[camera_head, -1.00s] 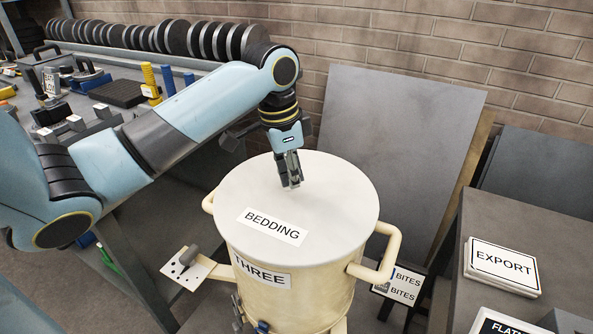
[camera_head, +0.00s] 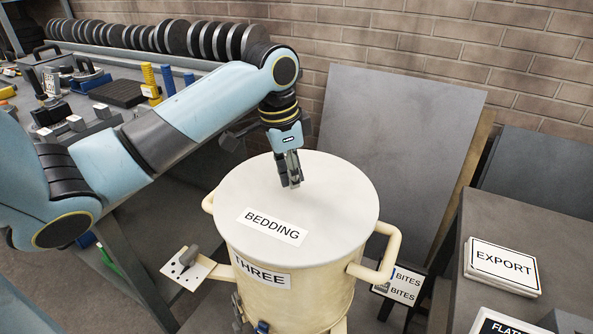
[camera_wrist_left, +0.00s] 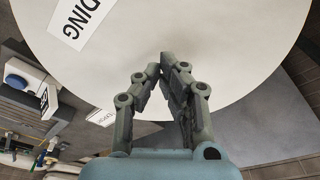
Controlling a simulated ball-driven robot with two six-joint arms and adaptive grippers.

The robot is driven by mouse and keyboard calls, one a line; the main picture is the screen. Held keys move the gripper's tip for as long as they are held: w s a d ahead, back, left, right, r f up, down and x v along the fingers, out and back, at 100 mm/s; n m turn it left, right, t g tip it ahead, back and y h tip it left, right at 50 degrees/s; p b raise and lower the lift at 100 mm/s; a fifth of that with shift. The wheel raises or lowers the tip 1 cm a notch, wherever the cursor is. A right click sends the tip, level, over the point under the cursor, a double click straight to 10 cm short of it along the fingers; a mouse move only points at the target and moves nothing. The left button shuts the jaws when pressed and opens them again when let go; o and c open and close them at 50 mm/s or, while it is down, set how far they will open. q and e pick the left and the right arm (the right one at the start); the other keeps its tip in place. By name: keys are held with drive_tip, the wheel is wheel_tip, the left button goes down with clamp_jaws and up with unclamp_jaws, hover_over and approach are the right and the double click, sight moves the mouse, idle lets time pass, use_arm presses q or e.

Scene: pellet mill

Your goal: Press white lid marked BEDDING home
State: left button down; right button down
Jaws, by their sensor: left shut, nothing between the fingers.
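The white lid marked BEDDING (camera_head: 320,215) lies on top of the cream drum marked THREE (camera_head: 300,300). It covers the drum's mouth and looks about level. Whether its edge is fully seated cannot be told. My left gripper (camera_head: 290,184) is shut and empty, pointing down at the back middle of the lid, behind the label. Its fingertips are at or just above the lid surface; contact cannot be told. In the left wrist view the shut fingers (camera_wrist_left: 164,62) show against the lid (camera_wrist_left: 225,50), with part of the label at upper left. My right gripper is not in view.
The drum has a side handle (camera_head: 378,262) on the right. A workbench with tools and a row of dark discs (camera_head: 180,38) stands at the left and back. A grey panel (camera_head: 400,140) leans on the brick wall. An EXPORT sign (camera_head: 503,266) lies on the right table.

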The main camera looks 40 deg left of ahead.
sight(293, 195)
use_arm(q)
drive_tip(key=shift+f+b, duration=0.45)
drive_tip(key=shift+f, duration=0.85)
drive_tip(key=shift+s+f, duration=0.1)
drive_tip(key=shift+f, duration=0.2)
wheel_tip(293, 195, up, 2)
drive_tip(key=shift+r+p, duration=0.25)
drive_tip(key=shift+p, duration=0.95)
wheel_tip(293, 195, up, 7)
drive_tip(key=shift+f, duration=0.15)
drive_tip(key=shift+f, duration=0.1)
